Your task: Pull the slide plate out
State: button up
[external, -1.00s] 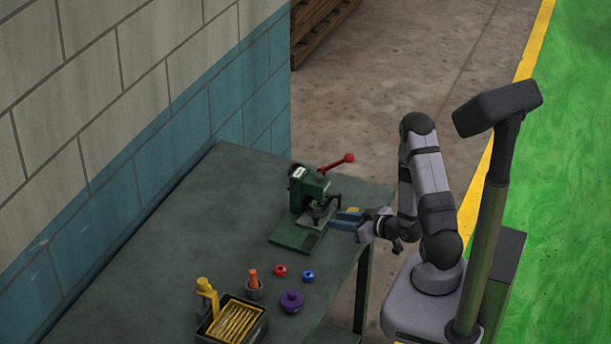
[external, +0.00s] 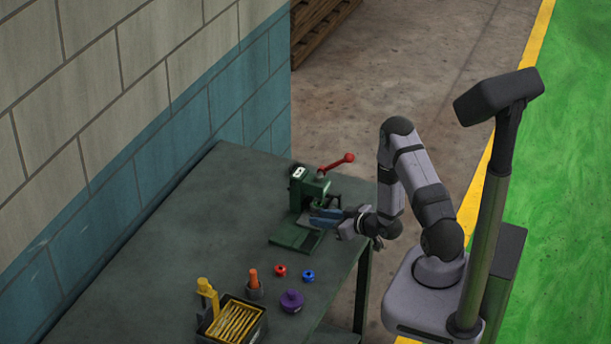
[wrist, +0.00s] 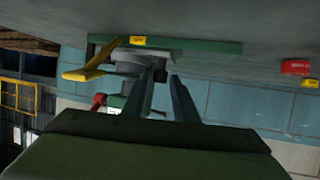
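The green press (external: 312,190) with a red-knobbed lever stands on the table near its far right edge. The grey slide plate (wrist: 128,62) shows just beyond the fingertips, beside the green base (wrist: 205,46). A yellow handle (wrist: 84,74) sticks out to the left of the fingers. I cannot tell if the fingers touch the plate.
A red ring (external: 280,271), a blue ring (external: 308,276) and a purple knobbed part (external: 292,301) lie nearer on the table. An orange peg (external: 254,281) and a black tray (external: 258,331) with yellow strips stand at the front. The table's left side is clear.

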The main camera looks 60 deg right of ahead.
grip_shut()
jog(key=a+b, duration=0.1)
jog(key=a, duration=0.8)
jog(key=shift+a+b, duration=0.2)
jog(key=shift+b, duration=0.2)
grip_release()
jog(key=shift+a, duration=0.15)
jog(key=shift+r, duration=0.7)
notch_tip(320, 180, up, 9)
jog(key=p, duration=0.4)
jog(key=shift+f, duration=0.15)
